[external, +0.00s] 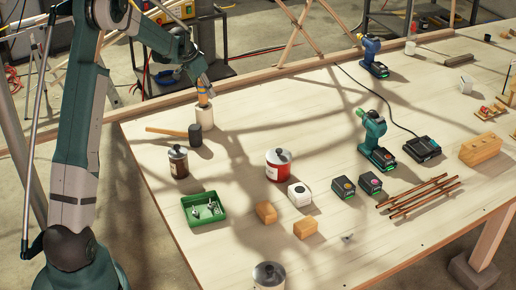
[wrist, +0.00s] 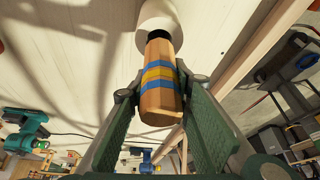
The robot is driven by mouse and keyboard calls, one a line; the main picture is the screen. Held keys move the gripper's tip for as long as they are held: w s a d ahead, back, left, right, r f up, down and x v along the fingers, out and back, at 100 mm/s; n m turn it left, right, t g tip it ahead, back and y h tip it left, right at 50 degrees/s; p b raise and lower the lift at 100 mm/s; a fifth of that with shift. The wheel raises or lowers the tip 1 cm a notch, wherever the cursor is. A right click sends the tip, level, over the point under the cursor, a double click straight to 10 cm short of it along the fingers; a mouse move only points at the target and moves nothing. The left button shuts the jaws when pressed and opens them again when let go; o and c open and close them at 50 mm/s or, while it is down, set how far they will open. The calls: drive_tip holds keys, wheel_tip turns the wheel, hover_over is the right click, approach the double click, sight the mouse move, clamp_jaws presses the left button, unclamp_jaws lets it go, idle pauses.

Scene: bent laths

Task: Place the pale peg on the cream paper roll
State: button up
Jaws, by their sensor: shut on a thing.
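The pale wooden peg (wrist: 155,97) has blue and yellow bands. My gripper (wrist: 155,90) is shut on it, with a finger on each side. The peg also shows in the external view (external: 203,99), held roughly upright at the far left of the table. The cream paper roll (external: 204,118) stands upright directly below the peg. In the wrist view the roll (wrist: 148,18) shows its dark opening at the peg's far end. I cannot tell whether the peg's end touches the roll or has entered the opening.
A mallet (external: 194,134) lies close in front of the roll. A dark jar (external: 178,162), a red tin (external: 278,164) and a green tray (external: 204,209) stand nearer the front. The table's back edge runs behind the roll. Bare wood lies right of the roll.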

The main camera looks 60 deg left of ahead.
drive_tip(key=shift+f, duration=0.65)
drive_tip(key=shift+f, duration=0.2)
drive_tip(key=o, duration=0.9)
drive_tip(key=shift+r, duration=0.25)
drive_tip(key=shift+v, duration=5.95)
